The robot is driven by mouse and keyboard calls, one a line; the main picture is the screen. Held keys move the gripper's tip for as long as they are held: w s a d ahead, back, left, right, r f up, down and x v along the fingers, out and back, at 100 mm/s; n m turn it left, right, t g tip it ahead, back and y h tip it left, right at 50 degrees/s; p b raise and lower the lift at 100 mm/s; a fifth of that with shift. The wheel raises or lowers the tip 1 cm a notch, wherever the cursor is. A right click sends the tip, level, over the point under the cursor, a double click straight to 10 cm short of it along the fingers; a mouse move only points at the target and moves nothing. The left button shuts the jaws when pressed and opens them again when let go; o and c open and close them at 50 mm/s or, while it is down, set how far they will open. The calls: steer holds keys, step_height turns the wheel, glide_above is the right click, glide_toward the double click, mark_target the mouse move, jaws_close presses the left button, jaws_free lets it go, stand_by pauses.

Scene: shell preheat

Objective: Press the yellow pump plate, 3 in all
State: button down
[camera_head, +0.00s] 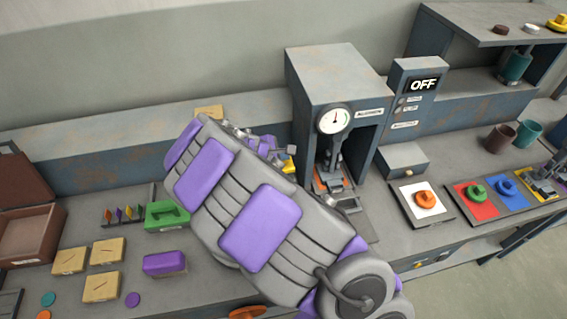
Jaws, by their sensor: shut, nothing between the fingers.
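My gripper (268,148) is at the far end of my grey and purple arm, in front of the rear panel and just left of the press-like machine. It is shut and empty, and the arm partly hides it. A small yellow piece (289,166) shows just right of the gripper, low beside the machine. It may be the yellow pump plate, but most of it is hidden. I cannot tell whether the gripper touches it.
The machine (325,75) has a round gauge (335,120) and a display (423,85) reading OFF. Left on the bench are a green block (167,214), a purple block (164,263) and several tan tiles. Colored pads with rings lie right, below a shelf (490,22).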

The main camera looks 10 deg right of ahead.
steer(key=shift+f, duration=0.15)
steer(key=shift+f, duration=0.2)
stand_by(0.3)
steer(key=shift+s+f+b, duration=0.1)
steer(key=shift+f+b, duration=0.45)
steer(key=shift+f, duration=1.1)
stand_by(1.6)
stand_by(0.4)
steer(key=shift+r+p, duration=1.8)
steer(key=shift+r, duration=0.3)
step_height(320, 180, up, 5)
steer(key=p, duration=0.4)
